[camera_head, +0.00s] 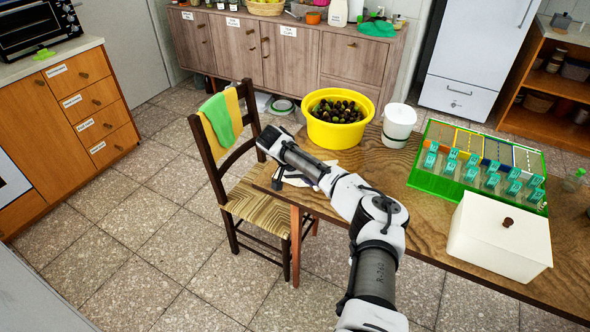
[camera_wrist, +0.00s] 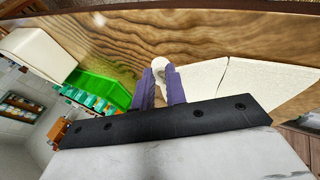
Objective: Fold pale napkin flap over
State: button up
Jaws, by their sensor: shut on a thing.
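The pale napkin (camera_wrist: 202,82) lies on the wooden table in the wrist view, to the right of my fingers, with a dark crease line across it. In the head view only a pale bit of the napkin (camera_head: 326,172) shows beside my wrist, near the table's left end; my arm hides the rest. My gripper (camera_wrist: 161,80) has its two purple fingers close together, with a small white bit of cloth between their tips. I take it as the napkin's edge, though its join to the rest is not clear. In the head view my gripper (camera_head: 280,180) is low at the tabletop.
A yellow bowl of dark olives (camera_head: 337,128) stands just behind my gripper, with a white canister (camera_head: 399,125) to its right. A wooden chair (camera_head: 238,187) stands at the table's left end.

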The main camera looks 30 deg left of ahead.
jog(key=shift+a+r, duration=0.15)
